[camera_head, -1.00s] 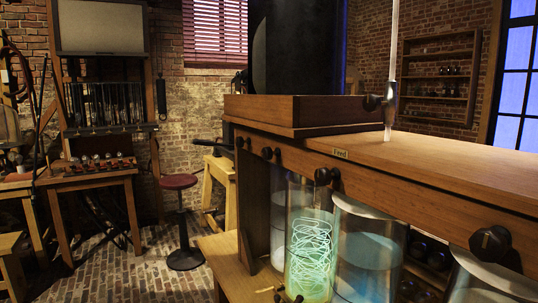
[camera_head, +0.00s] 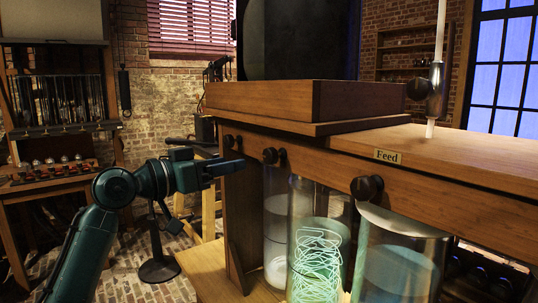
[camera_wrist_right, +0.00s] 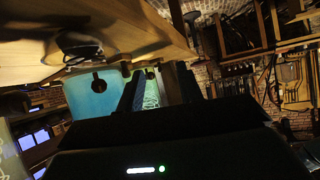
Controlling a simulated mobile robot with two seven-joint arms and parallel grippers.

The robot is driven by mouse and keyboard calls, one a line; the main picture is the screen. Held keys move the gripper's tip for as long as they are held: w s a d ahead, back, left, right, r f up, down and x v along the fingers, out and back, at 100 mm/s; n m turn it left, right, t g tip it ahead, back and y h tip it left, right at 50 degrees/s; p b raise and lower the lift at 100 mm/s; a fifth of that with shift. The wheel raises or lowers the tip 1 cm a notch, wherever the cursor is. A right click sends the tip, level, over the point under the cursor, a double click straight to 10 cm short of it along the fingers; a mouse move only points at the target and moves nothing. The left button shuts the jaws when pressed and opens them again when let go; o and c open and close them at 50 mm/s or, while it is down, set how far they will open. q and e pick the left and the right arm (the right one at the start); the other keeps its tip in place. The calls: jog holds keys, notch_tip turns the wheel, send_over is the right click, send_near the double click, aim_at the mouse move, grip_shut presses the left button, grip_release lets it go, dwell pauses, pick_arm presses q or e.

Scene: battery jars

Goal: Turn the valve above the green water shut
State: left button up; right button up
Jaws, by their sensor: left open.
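The glowing green water with a pale coil stands in a glass jar (camera_head: 318,250) under the bench. Dark round valve knobs sit along the bench's front rail: one (camera_head: 270,155) up and left of the green jar, one (camera_head: 367,187) up and right. I cannot tell surely which belongs to it. My left gripper (camera_head: 232,167) is open and empty, just below the leftmost knob (camera_head: 229,142), apparently apart from it. My right gripper (camera_wrist_right: 153,80) is open in the right wrist view; the green jar (camera_wrist_right: 151,97) and a small knob (camera_wrist_right: 150,74) show between its fingers.
A bluish jar (camera_head: 395,265) stands right of the green one. A "Feed" label (camera_head: 387,156) is on the rail. A wooden box (camera_head: 300,98) sits on the bench top (camera_head: 480,160).

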aim_at(267, 155)
pick_arm(q)
jog(key=p+x, duration=0.2)
jog(key=x, duration=0.9)
jog(key=shift+s+r, duration=0.1)
jog(key=shift+w+d+p, duration=0.3)
jog(key=shift+w+d, duration=0.05)
jog(key=shift+d, duration=0.1)
jog(key=shift+c, duration=0.3)
